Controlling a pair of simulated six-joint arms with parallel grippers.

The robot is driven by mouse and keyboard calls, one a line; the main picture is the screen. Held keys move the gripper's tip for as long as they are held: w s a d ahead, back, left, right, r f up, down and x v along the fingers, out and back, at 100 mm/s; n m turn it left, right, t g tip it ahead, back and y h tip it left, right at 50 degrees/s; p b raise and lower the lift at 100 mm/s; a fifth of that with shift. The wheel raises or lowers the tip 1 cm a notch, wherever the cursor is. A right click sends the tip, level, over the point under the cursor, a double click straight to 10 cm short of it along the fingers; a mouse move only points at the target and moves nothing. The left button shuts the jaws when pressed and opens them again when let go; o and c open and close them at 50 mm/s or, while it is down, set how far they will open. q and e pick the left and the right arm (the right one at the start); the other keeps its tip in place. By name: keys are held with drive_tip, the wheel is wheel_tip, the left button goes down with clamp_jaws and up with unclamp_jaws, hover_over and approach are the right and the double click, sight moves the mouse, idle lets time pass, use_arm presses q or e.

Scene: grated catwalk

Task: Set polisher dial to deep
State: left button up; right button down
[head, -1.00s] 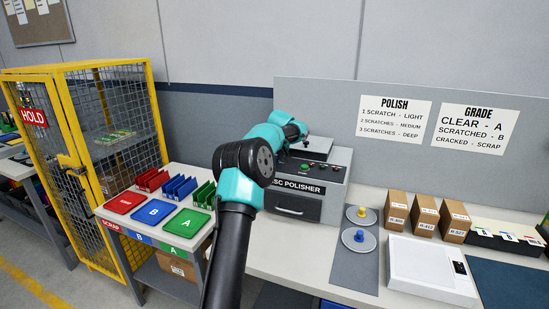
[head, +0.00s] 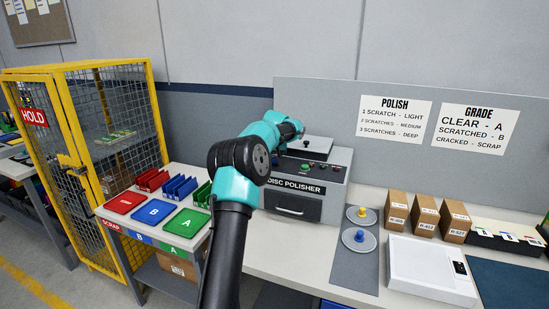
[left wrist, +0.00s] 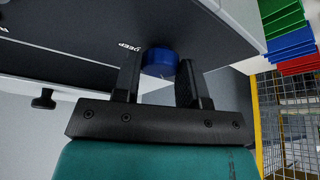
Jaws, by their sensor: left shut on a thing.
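The disc polisher (head: 320,190) stands on the bench beyond my left arm. It has a grey front panel with a drawer and small red and green buttons. In the left wrist view, its blue dial (left wrist: 159,61) sits on the dark panel beside an upside-down DEEP label (left wrist: 129,47). My left gripper (left wrist: 158,82) has one finger on each side of the dial and is shut on it. The dial's pointer mark cannot be made out. In the head view, my left arm hides the dial and the gripper. My right gripper is not in view.
Red, blue and green trays (head: 155,211) lie left of my arm, beside a yellow mesh cage (head: 105,150). Two discs with yellow and blue knobs (head: 360,236), brown boxes (head: 424,215) and a white scale (head: 430,270) stand to the right. A POLISH sign hangs behind.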

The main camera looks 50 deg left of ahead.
use_arm(q)
drive_tip(key=m, duration=0.2)
drive_tip(key=m+t+h, duration=0.1)
drive_tip(key=m, duration=0.1)
drive_tip(key=m+h, duration=0.1)
drive_tip(key=m, duration=0.2)
drive_tip(key=shift+s+a, duration=0.15)
drive_tip(key=shift+a, duration=0.1)
drive_tip(key=m+h, duration=0.1)
drive_tip(key=m, duration=0.2)
drive_tip(key=shift+a+m+t+h, duration=0.1)
drive_tip(key=shift+m+t+h, duration=0.2)
drive_tip(key=shift+m+h, duration=0.9)
drive_tip(key=shift+m, duration=1.2)
drive_tip(key=shift+a, duration=0.1)
drive_tip(key=o, duration=0.9)
